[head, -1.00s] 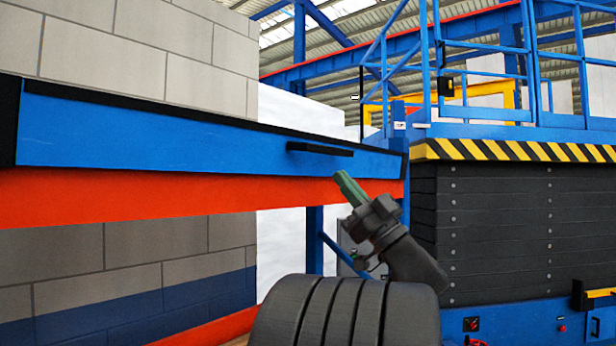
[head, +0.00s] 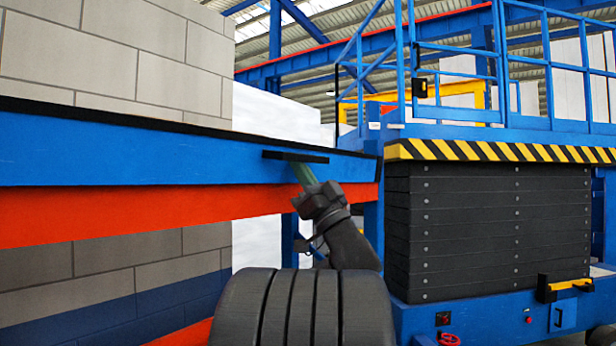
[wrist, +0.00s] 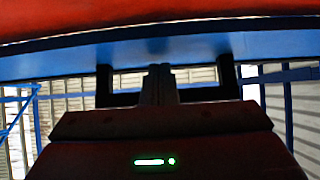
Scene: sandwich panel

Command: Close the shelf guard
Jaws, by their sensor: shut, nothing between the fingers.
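The shelf guard (head: 150,152) is a long blue panel with a black top edge, running along the front of the shelf above an orange beam. A black bar handle (head: 296,157) sticks out near its right end. My gripper (head: 304,170) is shut and empty, its greenish fingertips right at the underside of the handle in the head view. In the wrist view, the fingers (wrist: 160,84) stand between the two posts of the handle (wrist: 104,84), overlapping its bar. I cannot tell whether they touch it.
The orange beam (head: 120,213) runs just below the guard. A blue lift platform (head: 470,225) with black bellows and a striped edge stands close on the right. A block wall (head: 100,50) is behind the shelf.

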